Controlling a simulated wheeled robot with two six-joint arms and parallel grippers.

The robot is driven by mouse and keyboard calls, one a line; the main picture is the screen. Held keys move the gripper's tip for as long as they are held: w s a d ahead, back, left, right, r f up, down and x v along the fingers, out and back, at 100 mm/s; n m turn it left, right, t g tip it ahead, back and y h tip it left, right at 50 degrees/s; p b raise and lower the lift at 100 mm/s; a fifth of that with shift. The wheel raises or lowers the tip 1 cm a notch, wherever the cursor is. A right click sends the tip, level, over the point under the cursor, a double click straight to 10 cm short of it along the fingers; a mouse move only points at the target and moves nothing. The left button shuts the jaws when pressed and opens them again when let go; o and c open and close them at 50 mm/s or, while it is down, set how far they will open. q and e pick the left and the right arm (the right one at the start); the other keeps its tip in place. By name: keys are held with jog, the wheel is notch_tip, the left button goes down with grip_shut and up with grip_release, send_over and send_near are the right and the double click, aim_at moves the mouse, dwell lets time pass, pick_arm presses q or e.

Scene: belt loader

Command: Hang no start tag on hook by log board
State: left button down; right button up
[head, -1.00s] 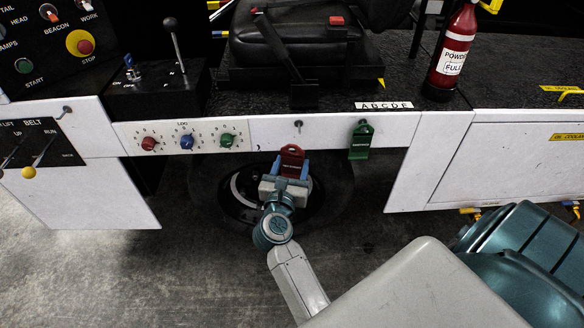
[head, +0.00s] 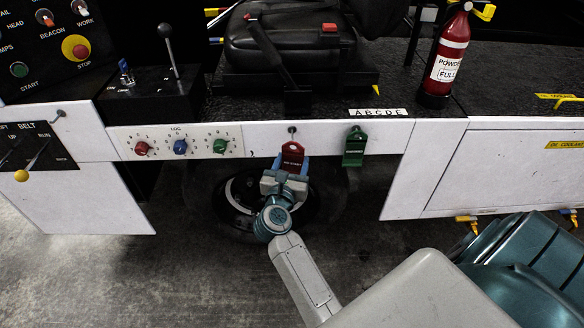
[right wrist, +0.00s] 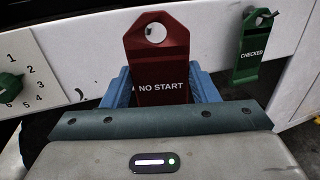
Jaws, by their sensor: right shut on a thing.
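The red NO START tag (head: 292,157) is upright, its lower part held between the blue fingers of my right gripper (head: 287,172). The tag also shows in the right wrist view (right wrist: 160,60), with its hole at the top. The bare hook (head: 292,130) is on the white panel just above the tag in the head view. The tag's top is close below the hook; I cannot tell how far apart they are in depth. The hook is not seen in the right wrist view, perhaps behind the tag. The log board (head: 180,141) with red, blue and green knobs is left of the hook. My left gripper is not in view.
A green CHECKED tag (head: 355,147) hangs on another hook close to the right. The seat (head: 285,45) and a fire extinguisher (head: 447,60) stand above the panel. A wheel (head: 235,195) lies below, behind my gripper. Levers (head: 167,45) rise at the left.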

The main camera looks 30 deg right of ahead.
jog(key=shift+w+d+f, duration=0.1)
jog(key=shift+w+d, duration=0.25)
jog(key=shift+w, duration=0.2)
jog(key=shift+w+d, duration=0.35)
jog(key=shift+w, duration=0.2)
jog(key=shift+w+d+f+b, duration=0.15)
jog(key=shift+w+d, duration=0.15)
jog(key=shift+w, duration=0.15)
jog(key=shift+w+d+r+b, duration=0.15)
jog(key=shift+w+d, duration=0.1)
jog(key=shift+w, duration=0.15)
jog(key=shift+w+d+f+b, duration=0.25)
jog(key=shift+w+f+b, duration=0.05)
jog(key=shift+w+f, duration=0.15)
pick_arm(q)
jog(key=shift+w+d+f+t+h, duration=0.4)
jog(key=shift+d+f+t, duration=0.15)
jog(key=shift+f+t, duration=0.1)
pick_arm(e)
jog(key=shift+f, duration=0.1)
jog(key=shift+w, duration=0.1)
jog(key=o, duration=1)
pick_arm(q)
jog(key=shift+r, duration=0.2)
pick_arm(e)
jog(key=shift+o, duration=0.2)
